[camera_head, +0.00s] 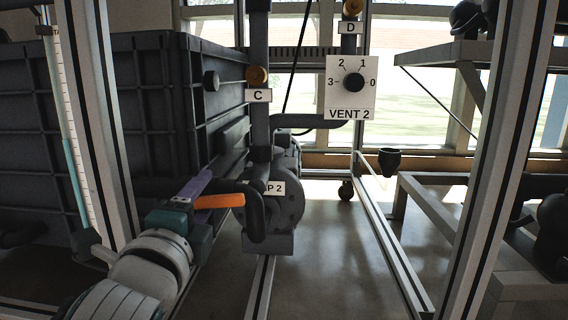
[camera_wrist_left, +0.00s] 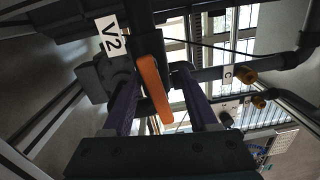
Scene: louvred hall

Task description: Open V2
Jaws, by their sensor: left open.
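The V2 valve has an orange lever handle (camera_head: 219,201), seen in the head view in front of the pump. The lever also shows in the left wrist view (camera_wrist_left: 154,90), near a white V2 label (camera_wrist_left: 111,37). My left gripper (camera_head: 200,188) reaches in from the lower left. In the wrist view its purple fingers (camera_wrist_left: 158,78) are open, one on each side of the lever. I cannot tell whether either finger touches it. The V2 label cannot be made out in the head view. My right gripper is not in view.
A pump labelled P 2 (camera_head: 287,212) stands behind the lever. Pipe valves C (camera_head: 257,76) and D (camera_head: 352,8) have yellow knobs. A VENT 2 dial (camera_head: 351,88) hangs at upper right. A dark ribbed tank (camera_head: 150,110) stands left. Frame posts (camera_head: 503,150) stand at both sides.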

